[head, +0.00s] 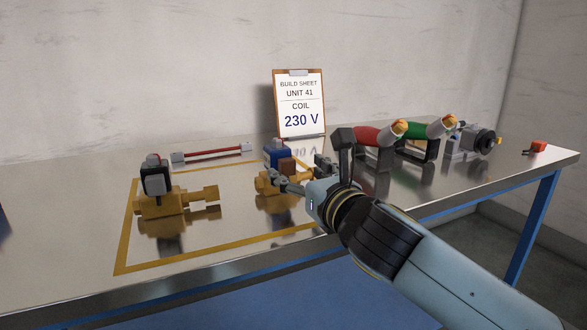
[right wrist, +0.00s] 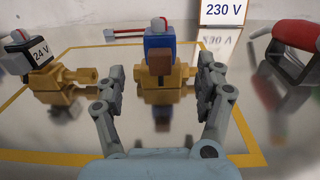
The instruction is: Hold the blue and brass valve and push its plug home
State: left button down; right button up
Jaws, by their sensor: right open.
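The blue and brass valve (head: 272,154) stands on the table inside a yellow outline, with a blue coil on a brass body. It also shows in the right wrist view (right wrist: 159,86), straight ahead. A brown plug (right wrist: 160,53) is at the coil's near face; I cannot tell whether a gap remains. The plug (head: 287,164) shows in the head view too. My right gripper (head: 300,173) is open at the near side of the valve. In the right wrist view its fingers (right wrist: 160,92) stand left and right of the brass body, apparently apart from it. My left gripper is out of view.
A black and brass valve (head: 155,180) marked 24 V stands to the left. A clipboard (head: 300,105) reading 230 V leans at the wall. A red-handled tool (head: 372,137), a green-handled one (head: 425,130) and a motor-like part (head: 470,140) stand right.

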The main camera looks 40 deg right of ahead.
aim_at(289, 164)
jog(key=x, duration=0.4)
jog(key=shift+w+r, duration=0.1)
jog(key=x, duration=0.5)
jog(key=shift+b, duration=0.4)
jog(key=shift+w+d, duration=0.1)
jog(key=shift+w, duration=0.35)
jog(key=c, duration=0.5)
grip_shut()
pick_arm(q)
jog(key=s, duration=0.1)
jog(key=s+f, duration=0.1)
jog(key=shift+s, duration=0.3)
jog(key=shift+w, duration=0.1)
